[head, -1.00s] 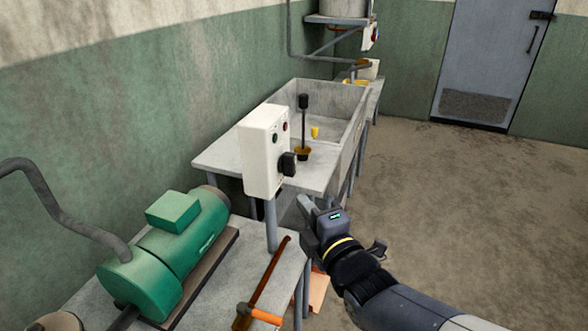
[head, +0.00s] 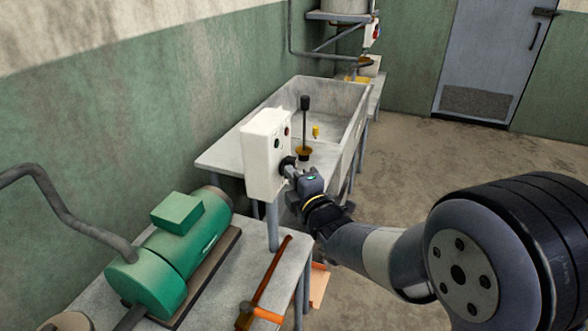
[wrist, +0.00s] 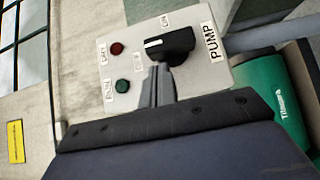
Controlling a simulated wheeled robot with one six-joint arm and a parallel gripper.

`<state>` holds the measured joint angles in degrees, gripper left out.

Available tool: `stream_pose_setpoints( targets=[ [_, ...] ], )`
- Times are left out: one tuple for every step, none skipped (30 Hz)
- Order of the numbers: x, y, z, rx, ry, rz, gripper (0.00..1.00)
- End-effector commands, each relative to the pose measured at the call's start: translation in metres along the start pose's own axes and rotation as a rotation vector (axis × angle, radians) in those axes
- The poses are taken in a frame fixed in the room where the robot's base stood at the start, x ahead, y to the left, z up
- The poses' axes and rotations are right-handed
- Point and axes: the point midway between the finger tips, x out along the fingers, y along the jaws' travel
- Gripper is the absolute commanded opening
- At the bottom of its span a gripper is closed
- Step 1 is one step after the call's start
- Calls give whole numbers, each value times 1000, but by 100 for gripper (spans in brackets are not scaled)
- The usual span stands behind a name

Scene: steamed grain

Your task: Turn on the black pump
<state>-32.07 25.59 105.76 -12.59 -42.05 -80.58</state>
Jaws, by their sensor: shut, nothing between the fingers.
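The white control box (head: 262,150) stands on a post in the middle of the head view. In the wrist view its panel (wrist: 200,78) is labelled PUMP and carries a black rotary knob (wrist: 172,43) with a white mark, plus a red (wrist: 117,48) and a green (wrist: 122,86) round button or lamp. My gripper (head: 291,172) is shut and empty, its fingertips (wrist: 160,70) at the edge of the knob; I cannot tell whether they touch. The knob (head: 287,164) is partly hidden in the head view. The pump-like machine (head: 170,250) is green; no black pump shows.
A stone sink (head: 345,110) with a black-handled plunger (head: 305,105) stands behind the box. The bench (head: 215,310) holds the green machine and an orange-brown tool (head: 265,285). A grey door (head: 490,70) is at the back right. The floor (head: 430,160) at right is open.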

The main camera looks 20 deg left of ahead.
Motion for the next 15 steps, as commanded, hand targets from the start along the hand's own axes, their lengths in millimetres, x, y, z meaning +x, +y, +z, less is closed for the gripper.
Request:
stream_pose_setpoints(
  targets=[
    [2, 1, 3, 0, -1, -1, 0],
    [4, 1, 4, 0, -1, 0, 0],
    [5, 1, 5, 0, -1, 0, 0],
    [6, 0, 6, 0, 0, 0, 0],
    [6, 0, 6, 0, 0, 0, 0],
    [6, 0, 6, 0, 0, 0, 0],
    [6, 0, 6, 0, 0, 0, 0],
    [6, 0, 6, 0, 1, 0, 0],
    [6, 0, 6, 0, 1, 0, 0],
    [6, 0, 6, 0, 1, 0, 0],
    [6, 0, 6, 0, 1, 0, 0],
    [6, 0, 6, 0, 1, 0, 0],
    [6, 0, 6, 0, 1, 0, 0],
    [6, 0, 6, 0, 1, 0, 0],
    [6, 0, 6, 0, 1, 0, 0]
  ],
)
